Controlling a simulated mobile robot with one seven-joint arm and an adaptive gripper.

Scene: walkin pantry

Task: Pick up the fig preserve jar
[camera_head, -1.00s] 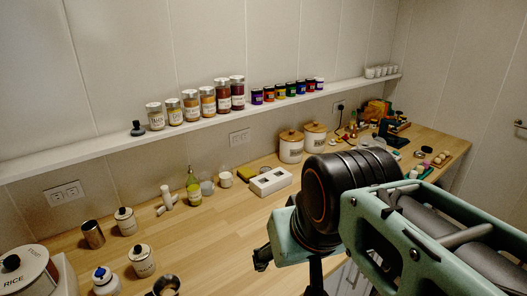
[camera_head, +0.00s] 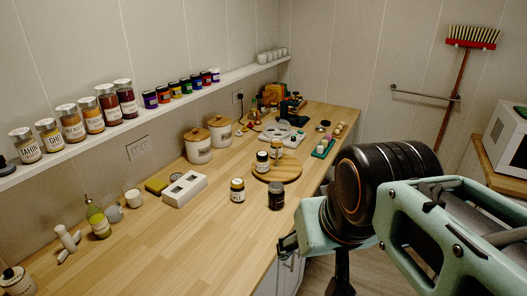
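Several small jars stand on the wooden counter, and their labels are too small to read, so I cannot tell which is the fig preserve jar. A dark-lidded jar with a pale label (camera_head: 237,191) and a dark jar (camera_head: 276,196) stand in front of a round wooden board (camera_head: 285,172). Another dark-lidded jar (camera_head: 262,162) and an amber jar (camera_head: 276,149) stand at the board. My gripper (camera_head: 288,244) shows only in part at the counter's front edge, below and apart from these jars. My arm hides much of it, and its opening is unclear.
Two white canisters (camera_head: 198,152), a white box (camera_head: 184,190) and a green bottle (camera_head: 97,221) stand toward the wall. A shelf (camera_head: 160,104) above holds more jars. Bare counter (camera_head: 190,245) lies at the front left.

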